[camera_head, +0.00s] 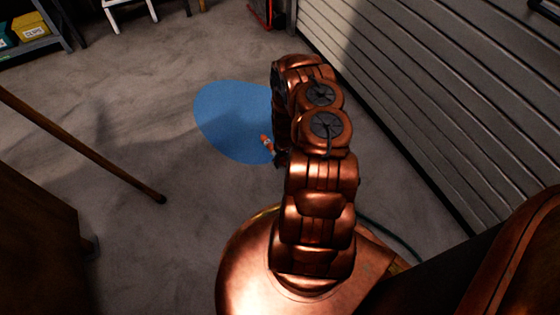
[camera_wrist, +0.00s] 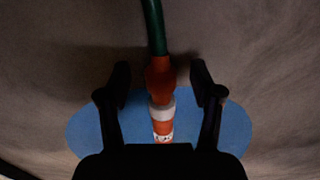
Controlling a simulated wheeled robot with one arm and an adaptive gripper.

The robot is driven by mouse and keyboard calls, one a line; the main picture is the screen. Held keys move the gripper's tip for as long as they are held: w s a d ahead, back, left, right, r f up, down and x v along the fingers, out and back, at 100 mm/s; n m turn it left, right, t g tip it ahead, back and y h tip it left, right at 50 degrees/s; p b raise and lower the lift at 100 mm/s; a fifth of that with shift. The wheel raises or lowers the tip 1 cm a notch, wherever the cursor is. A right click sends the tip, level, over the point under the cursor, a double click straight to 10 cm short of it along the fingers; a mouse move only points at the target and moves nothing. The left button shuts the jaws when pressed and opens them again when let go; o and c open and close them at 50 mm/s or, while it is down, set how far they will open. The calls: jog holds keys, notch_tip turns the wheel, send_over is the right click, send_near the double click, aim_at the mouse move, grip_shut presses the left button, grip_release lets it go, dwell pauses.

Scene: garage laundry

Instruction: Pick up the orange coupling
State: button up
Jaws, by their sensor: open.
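The orange coupling (camera_wrist: 160,80) shows in the middle of the wrist view, with white and orange bands on its lower part. A green hose (camera_wrist: 153,25) meets its upper end in that view. In the head view the coupling (camera_head: 265,140) is a small orange and white piece over the right part of the blue round patch. My gripper (camera_wrist: 160,84) is open, with one dark finger on each side of the coupling and a visible gap on both sides. I cannot tell the height between them. The coupling's lower end is hidden behind my gripper's body. In the head view my arm mostly hides my gripper.
The blue round patch (camera_head: 228,115) lies on the bare grey floor (camera_head: 170,70). A ribbed shutter wall (camera_head: 420,90) runs along the right. A wooden pole (camera_head: 90,150) slants at the left, above a dark brown cabinet (camera_head: 35,240). Shelving (camera_head: 38,45) stands at the far left.

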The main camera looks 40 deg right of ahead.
jog(key=shift+f, duration=0.8)
grip_shut()
